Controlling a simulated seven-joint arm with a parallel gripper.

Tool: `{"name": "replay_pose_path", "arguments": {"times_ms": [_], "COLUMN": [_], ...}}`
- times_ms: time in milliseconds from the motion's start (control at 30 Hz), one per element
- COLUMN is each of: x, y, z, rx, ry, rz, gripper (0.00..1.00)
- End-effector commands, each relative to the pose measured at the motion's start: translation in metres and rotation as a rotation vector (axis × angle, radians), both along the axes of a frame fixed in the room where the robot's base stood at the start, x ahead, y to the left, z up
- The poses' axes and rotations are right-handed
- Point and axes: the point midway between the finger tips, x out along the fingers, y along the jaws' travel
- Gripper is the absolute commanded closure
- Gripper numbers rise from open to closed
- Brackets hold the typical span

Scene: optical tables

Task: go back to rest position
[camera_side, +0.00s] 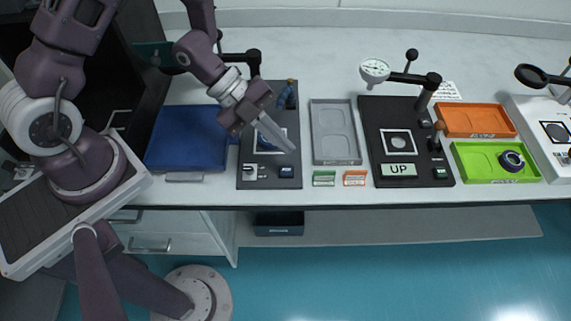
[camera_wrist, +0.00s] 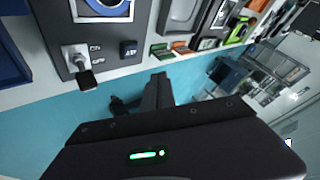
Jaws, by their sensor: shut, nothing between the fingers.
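My gripper (camera_side: 284,144) is in the side view, shut and empty, over the dark panel (camera_side: 258,185) at the left of the bench. Its fingers point down and to the right. In the wrist view the closed fingers of my gripper (camera_wrist: 160,90) show beyond the dark gripper body, with the floor and bench edge behind them. The dark panel carries a square with a blue round mark (camera_side: 265,140), partly hidden by my gripper, and a small knob (camera_side: 250,170) with a dark block (camera_side: 286,171) beside it.
A blue tray (camera_side: 185,140) lies left of the panel. A dark ring (camera_side: 512,160) sits in the green tray.

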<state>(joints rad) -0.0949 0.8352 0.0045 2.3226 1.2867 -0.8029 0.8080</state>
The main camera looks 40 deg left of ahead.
Motion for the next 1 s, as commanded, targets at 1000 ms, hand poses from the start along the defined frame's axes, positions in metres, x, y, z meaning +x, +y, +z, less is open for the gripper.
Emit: {"name": "replay_pose_path", "arguments": {"times_ms": [1000], "x": [-0.161], "y": [0.1], "z": [0.242], "rx": [-0.261], "ry": [0.579], "rz": [1.802], "gripper": [1.0]}}
